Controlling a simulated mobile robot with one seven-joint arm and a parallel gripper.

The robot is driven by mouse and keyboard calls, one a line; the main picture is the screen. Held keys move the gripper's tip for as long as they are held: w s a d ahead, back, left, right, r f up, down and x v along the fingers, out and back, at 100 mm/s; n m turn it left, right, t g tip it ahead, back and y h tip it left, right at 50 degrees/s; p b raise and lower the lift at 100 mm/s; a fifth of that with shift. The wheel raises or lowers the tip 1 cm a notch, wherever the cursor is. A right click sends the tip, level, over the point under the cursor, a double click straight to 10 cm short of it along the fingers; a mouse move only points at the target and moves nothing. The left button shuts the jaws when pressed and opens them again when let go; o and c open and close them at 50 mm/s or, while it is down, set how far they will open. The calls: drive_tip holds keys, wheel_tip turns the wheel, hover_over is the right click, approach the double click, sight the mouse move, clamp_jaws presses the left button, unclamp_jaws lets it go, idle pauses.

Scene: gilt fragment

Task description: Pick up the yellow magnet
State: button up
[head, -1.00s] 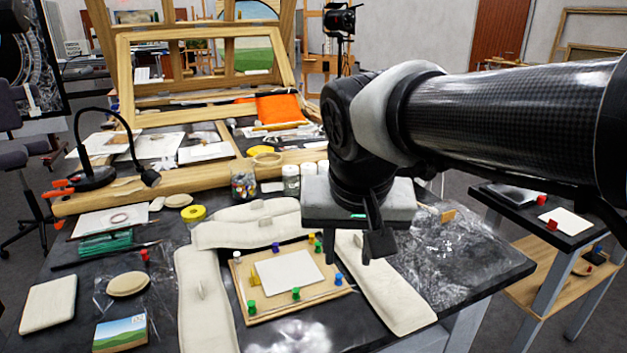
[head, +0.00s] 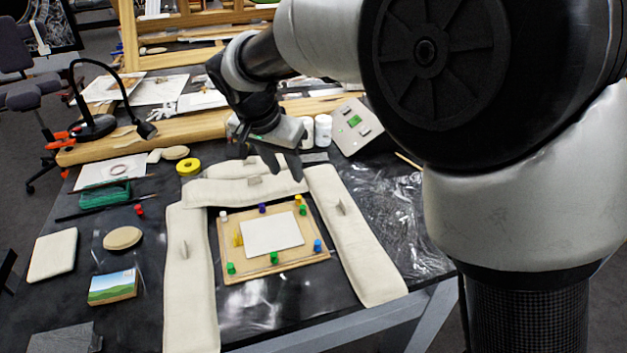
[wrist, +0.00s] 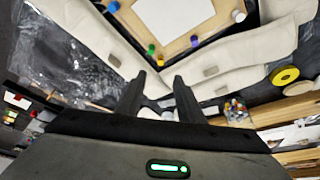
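A wooden board (head: 228,251) with a white card on it lies on the table. Two yellow magnets show on it: one (head: 238,240) at the card's left edge and one (head: 298,199) at the back right corner. The corner one also shows in the wrist view (wrist: 160,61), beside a green magnet (wrist: 151,49). Green, blue, purple and white magnets stand around the card. My gripper (head: 270,158) is above the table behind the board, over the rear cushion. In the wrist view its fingers (wrist: 157,80) are apart with nothing held between them.
Pale cushions (head: 350,240) border the board at left, back and right. A yellow tape roll (head: 188,167), a black lamp (head: 92,125) and white jars (head: 322,131) stand farther back. A jar of coloured pins (wrist: 236,109) shows near the gripper in the wrist view.

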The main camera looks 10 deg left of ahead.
sight(298, 196)
drive_tip(key=b+x, duration=0.1)
drive_tip(key=x, duration=1)
drive_tip(key=shift+w+f+b, duration=0.3)
drive_tip(key=shift+f+b, duration=0.05)
clamp_jaws()
